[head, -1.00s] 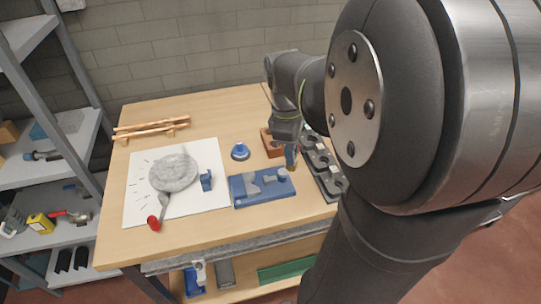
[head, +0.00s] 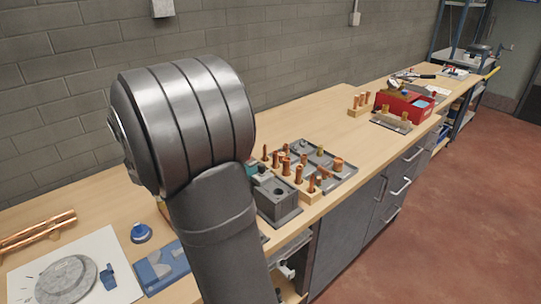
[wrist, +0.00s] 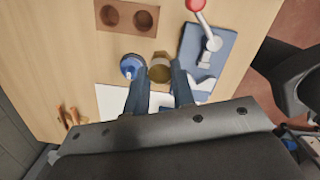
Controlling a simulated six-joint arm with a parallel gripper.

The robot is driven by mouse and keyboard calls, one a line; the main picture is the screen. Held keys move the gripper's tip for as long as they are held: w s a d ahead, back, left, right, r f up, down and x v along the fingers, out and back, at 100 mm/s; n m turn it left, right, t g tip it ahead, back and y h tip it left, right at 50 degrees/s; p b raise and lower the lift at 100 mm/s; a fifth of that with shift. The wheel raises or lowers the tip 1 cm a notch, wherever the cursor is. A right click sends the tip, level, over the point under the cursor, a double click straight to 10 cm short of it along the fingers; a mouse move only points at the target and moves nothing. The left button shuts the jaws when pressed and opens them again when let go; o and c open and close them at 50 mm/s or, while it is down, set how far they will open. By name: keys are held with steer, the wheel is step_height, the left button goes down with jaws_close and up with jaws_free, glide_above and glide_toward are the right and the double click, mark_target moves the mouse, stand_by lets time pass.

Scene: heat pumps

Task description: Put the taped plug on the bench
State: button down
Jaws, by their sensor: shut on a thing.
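In the wrist view, my gripper (wrist: 160,84) has its two blue fingers closed around a round brass-tan piece (wrist: 160,70), which looks like the taped plug. The fingers hide part of it, and I cannot make out tape on it. It is over the wooden bench (wrist: 70,60); I cannot tell whether it touches the top. In the head view, my gripper is hidden behind my arm; the bench (head: 95,205) and the blue round thing (head: 141,232) show.
A brown block with two holes (wrist: 127,17) and a blue tray (wrist: 222,42) with a red-ended tool lie nearby. In the head view are a white sheet (head: 22,278), copper pipes (head: 38,232), a grey holed block (head: 278,200), copper fittings and a red box (head: 405,104).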

steer(key=shift+s+a+f+n, duration=0.4)
steer(key=shift+a+f+n, duration=0.15)
steer(key=shift+a+f, duration=1.7)
steer(key=shift+s+a+f+n, duration=0.45)
steer(key=shift+a+f, duration=1.25)
steer(key=shift+a, duration=1.05)
steer(key=shift+s+a+f+n, duration=0.35)
steer(key=shift+a+f+n, duration=0.25)
steer(key=shift+a+f, duration=1.65)
steer(key=shift+a+r, duration=0.2)
steer(key=c, duration=1.2)
jaws_free()
step_height(320, 180, up, 12)
steer(key=s, duration=0.1)
steer(key=shift+s, duration=0.2)
steer(key=shift+a, duration=0.1)
